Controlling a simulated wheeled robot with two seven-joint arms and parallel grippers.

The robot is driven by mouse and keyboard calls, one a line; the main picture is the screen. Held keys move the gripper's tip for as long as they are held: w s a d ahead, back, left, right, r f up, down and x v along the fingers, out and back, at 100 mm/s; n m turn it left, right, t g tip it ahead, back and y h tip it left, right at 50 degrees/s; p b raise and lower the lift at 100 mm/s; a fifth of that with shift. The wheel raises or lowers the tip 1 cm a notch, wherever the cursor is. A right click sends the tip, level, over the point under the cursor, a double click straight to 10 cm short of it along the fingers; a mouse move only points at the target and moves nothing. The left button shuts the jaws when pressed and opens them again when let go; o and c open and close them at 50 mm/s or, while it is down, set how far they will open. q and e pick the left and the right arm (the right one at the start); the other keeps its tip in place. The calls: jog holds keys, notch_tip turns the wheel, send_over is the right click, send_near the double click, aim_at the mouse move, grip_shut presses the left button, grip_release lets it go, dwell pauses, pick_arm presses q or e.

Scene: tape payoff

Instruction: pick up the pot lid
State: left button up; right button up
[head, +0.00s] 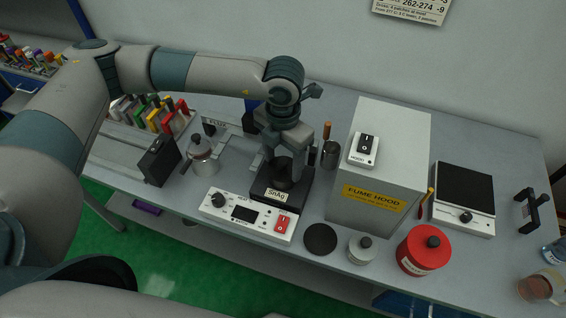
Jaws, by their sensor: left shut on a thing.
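The black solder pot (268,193) with the "SnAg" label stands in the middle of the bench, behind a white control box. My left gripper (283,163) points down right over the pot and is shut on a dark thing at its opening, which looks like the pot lid (284,178). The fingers hide most of the lid. I cannot tell whether it still rests on the pot or is slightly raised. My right gripper is not in view.
The white control box (248,215) is in front of the pot. A flat dark round disc (320,239) lies to the right, beside a small grey jar (360,250) and a red canister (424,251). The fume hood (382,165) rises at the right. A metal pot (202,160) stands left.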

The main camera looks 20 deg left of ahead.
aim_at(283, 161)
pick_arm(q)
jog(key=shift+w+r+b, duration=0.1)
jog(key=shift+r+b, duration=0.25)
jog(key=shift+r, duration=0.25)
notch_tip(283, 161, up, 8)
jog(key=b, duration=0.3)
jog(key=shift+f, duration=0.25)
jog(key=shift+r, duration=0.6)
jog(key=m, duration=0.4)
jog(key=shift+a, duration=0.4)
jog(key=a+m, duration=0.1)
jog(key=m, duration=0.8)
jog(key=a+m, duration=0.2)
jog(key=m, duration=0.7)
jog(key=a+m, duration=0.2)
jog(key=m, duration=0.7)
